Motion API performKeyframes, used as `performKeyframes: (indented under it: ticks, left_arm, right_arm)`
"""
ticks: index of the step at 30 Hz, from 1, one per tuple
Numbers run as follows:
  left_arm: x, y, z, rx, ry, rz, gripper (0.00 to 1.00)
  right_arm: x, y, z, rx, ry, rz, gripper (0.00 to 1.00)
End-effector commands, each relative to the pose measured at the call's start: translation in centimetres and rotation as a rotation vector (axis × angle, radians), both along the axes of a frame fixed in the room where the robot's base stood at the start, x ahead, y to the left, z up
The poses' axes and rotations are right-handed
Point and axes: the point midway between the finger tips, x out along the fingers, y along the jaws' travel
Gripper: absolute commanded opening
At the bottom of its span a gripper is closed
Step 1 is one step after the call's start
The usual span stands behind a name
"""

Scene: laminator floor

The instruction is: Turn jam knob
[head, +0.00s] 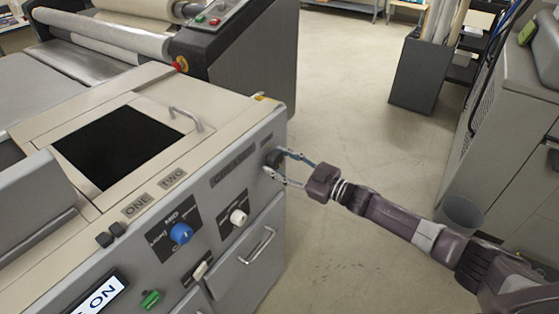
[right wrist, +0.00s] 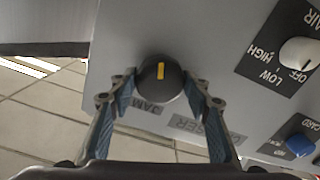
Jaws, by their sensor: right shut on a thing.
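The jam knob is a round black knob with a yellow mark. In the right wrist view the jam knob (right wrist: 160,82) sits on the grey panel, with the word JAM beside it. It also shows in the head view (head: 273,158) near the right end of the machine's front panel (head: 228,178). My right gripper (right wrist: 158,85) is shut on the knob, with one finger on each side. In the head view my right gripper (head: 279,166) reaches the knob from the right, and its fingers partly cover it. My left gripper is not in view.
A white knob (head: 238,217) marked AIR and a blue knob (head: 181,233) are on the same panel. A green switch (head: 150,299) and a drawer handle (head: 257,245) are lower down. The floor (head: 345,110) right of the machine is clear. A waste bin (head: 460,213) stands near the right cabinet.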

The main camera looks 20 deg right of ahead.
Motion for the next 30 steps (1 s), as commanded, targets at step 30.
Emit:
performKeyframes:
  ticks: [30]
  left_arm:
    - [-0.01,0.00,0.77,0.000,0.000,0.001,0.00]
  right_arm:
    - [-0.06,-0.07,-0.24,0.757,0.596,-0.002,0.20]
